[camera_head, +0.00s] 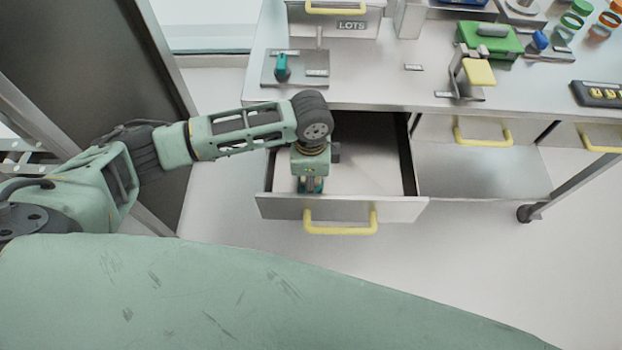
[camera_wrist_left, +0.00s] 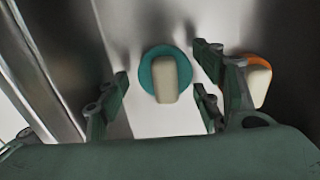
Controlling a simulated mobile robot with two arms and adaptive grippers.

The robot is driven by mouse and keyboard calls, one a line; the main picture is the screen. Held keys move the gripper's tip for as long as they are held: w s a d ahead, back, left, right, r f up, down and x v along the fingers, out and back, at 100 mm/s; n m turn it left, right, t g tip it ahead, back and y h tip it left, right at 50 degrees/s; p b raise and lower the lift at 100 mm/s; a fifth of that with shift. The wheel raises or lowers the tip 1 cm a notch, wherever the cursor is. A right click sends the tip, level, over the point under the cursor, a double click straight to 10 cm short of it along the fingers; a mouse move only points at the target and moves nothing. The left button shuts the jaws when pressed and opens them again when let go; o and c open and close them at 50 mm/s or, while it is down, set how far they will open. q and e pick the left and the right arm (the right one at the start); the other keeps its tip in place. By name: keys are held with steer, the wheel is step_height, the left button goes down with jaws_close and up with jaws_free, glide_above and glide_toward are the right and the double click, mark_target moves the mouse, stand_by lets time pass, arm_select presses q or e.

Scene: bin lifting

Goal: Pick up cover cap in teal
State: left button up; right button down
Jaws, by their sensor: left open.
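The teal cover cap (camera_wrist_left: 148,73) shows in the left wrist view as a round teal disc with a beige grip block (camera_wrist_left: 167,80) on it. It lies on the pale floor of the open drawer (camera_head: 380,208). My left gripper (camera_head: 312,184) reaches down into the drawer in the head view. In the left wrist view my left gripper (camera_wrist_left: 161,88) is open, with its fingers on either side of the cap and nothing visibly held. In the head view the gripper and wrist mostly hide the cap. My right gripper is not in view.
An orange cap (camera_wrist_left: 258,82) with a beige block lies just right of my right-hand finger, close to it. Drawer walls surround the gripper; the yellow handle (camera_head: 340,228) is at the front. The worktop (camera_head: 370,88) overhangs behind, holding a teal item (camera_head: 282,68) on a plate.

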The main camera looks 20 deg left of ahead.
arm_select(q)
steer(key=shift+f, duration=0.4)
steer(key=c, duration=1.1)
steer(key=shift+r, duration=0.1)
